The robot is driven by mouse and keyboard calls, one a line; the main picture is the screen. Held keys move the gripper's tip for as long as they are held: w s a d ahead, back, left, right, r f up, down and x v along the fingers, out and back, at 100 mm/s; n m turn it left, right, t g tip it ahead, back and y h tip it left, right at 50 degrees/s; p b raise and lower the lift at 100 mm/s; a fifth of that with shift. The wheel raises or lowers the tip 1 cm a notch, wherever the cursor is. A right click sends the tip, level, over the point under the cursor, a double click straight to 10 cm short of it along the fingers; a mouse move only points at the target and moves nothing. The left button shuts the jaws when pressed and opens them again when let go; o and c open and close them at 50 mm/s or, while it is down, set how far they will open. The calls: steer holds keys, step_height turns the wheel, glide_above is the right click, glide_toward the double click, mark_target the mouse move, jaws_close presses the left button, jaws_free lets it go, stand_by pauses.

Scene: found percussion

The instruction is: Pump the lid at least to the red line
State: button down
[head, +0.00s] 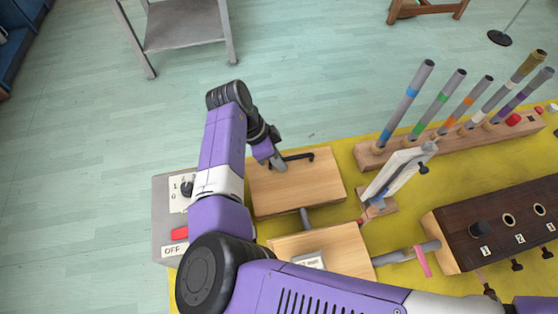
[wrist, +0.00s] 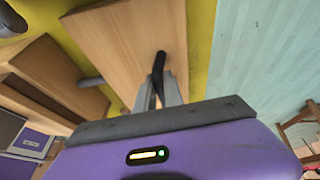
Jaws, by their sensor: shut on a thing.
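The wooden lid (head: 310,193) lies at the left of the yellow table in the head view; it fills the upper middle of the wrist view (wrist: 120,40). A black bar handle (head: 300,156) stands at its far edge, and the handle also shows in the wrist view (wrist: 159,65). My gripper (head: 279,162) is shut on the handle; its grey fingers (wrist: 159,90) close around it in the wrist view. A white upright board (head: 396,172) with a blue part stands right of the lid. I cannot make out a red line on it.
A second wooden box (head: 335,245) sits nearer, joined by a grey pipe (head: 306,218). A pink ribbon (head: 421,261) hangs at its right pipe. A dark brown box (head: 455,235) and a rack of coloured tubes (head: 425,145) stand right. A grey switch box (head: 165,215) is left.

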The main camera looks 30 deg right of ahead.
steer(key=shift+w+f, duration=0.2)
steer(key=shift+f, duration=0.25)
steer(key=shift+r, duration=0.1)
steer(key=shift+s+a+r+p, duration=0.15)
steer(key=shift+s+r+p, duration=0.1)
steer(key=shift+r+p, duration=0.3)
steer(key=shift+s+a+r+p, duration=0.1)
steer(key=shift+s+r+p, duration=0.15)
steer(key=shift+r+p, duration=0.3)
